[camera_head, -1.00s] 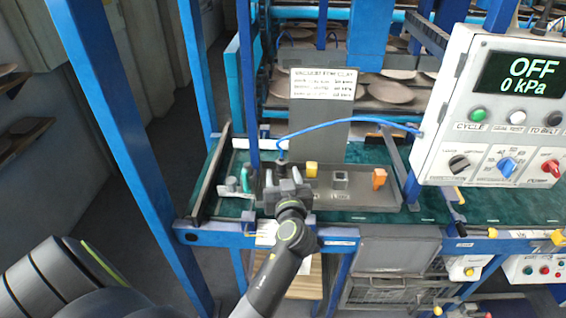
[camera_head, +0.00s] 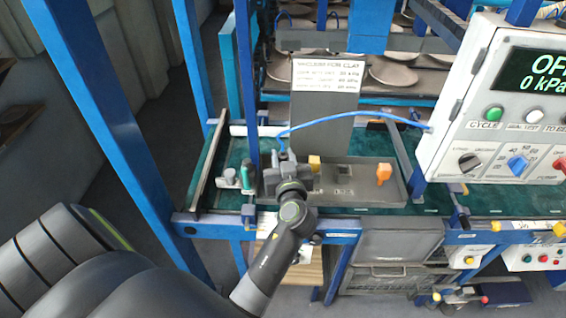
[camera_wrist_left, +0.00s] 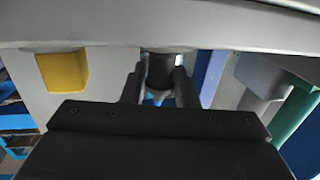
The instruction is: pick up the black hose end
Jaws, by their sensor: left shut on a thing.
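My left gripper (camera_head: 285,163) is over the left part of the grey tray (camera_head: 350,203), its arm coming up from below. A thin blue hose (camera_head: 345,119) arches from the control box to the gripper. In the left wrist view the two fingers (camera_wrist_left: 160,88) are shut on the black hose end (camera_wrist_left: 159,70), a dark short cylinder between them with a blue tip. In the head view the gripper mostly hides the hose end. Whether it is clear of the tray cannot be told. My right gripper is not in view.
A yellow piece (camera_head: 314,162), a small grey square fitting (camera_head: 344,171) and an orange piece (camera_head: 383,172) are at the tray. A green-handled part (camera_head: 246,171) stands left of it. The control box (camera_head: 500,110) reads OFF, 0 kPa. Blue posts (camera_head: 115,130) frame the left.

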